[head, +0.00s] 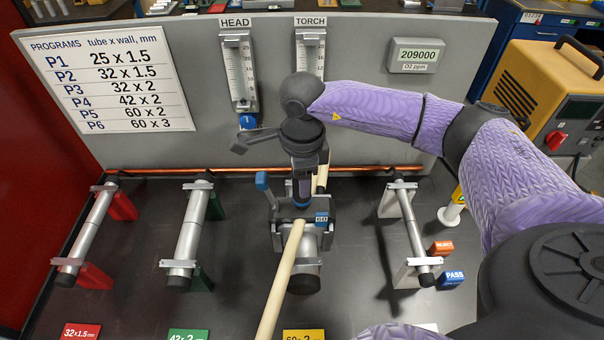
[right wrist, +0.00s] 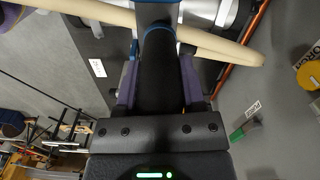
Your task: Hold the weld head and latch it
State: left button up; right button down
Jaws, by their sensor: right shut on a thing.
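The weld head (head: 318,214), a grey block with a blue "60" label, sits around the middle tube (head: 309,271) in the row. A blue-tipped lever (head: 263,183) stands upright on its left side; I cannot tell whether it is latched. My right gripper (head: 303,186) comes down from above and is shut on the head's upright handle. In the right wrist view its purple fingers flank the black handle (right wrist: 158,75), which has a blue collar at its far end. The fingers and wrist hide part of the head's top. My left gripper is not in view.
Cream hoses (head: 280,280) run from the head toward the front and back. Tubes on red (head: 93,280), green (head: 200,280) and white (head: 404,276) stands flank it. REJECT (head: 441,248) and PASS (head: 451,277) blocks lie right. A grey panel (head: 350,130) with flowmeters rises behind.

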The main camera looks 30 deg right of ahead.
jog(key=shift+f, duration=0.3)
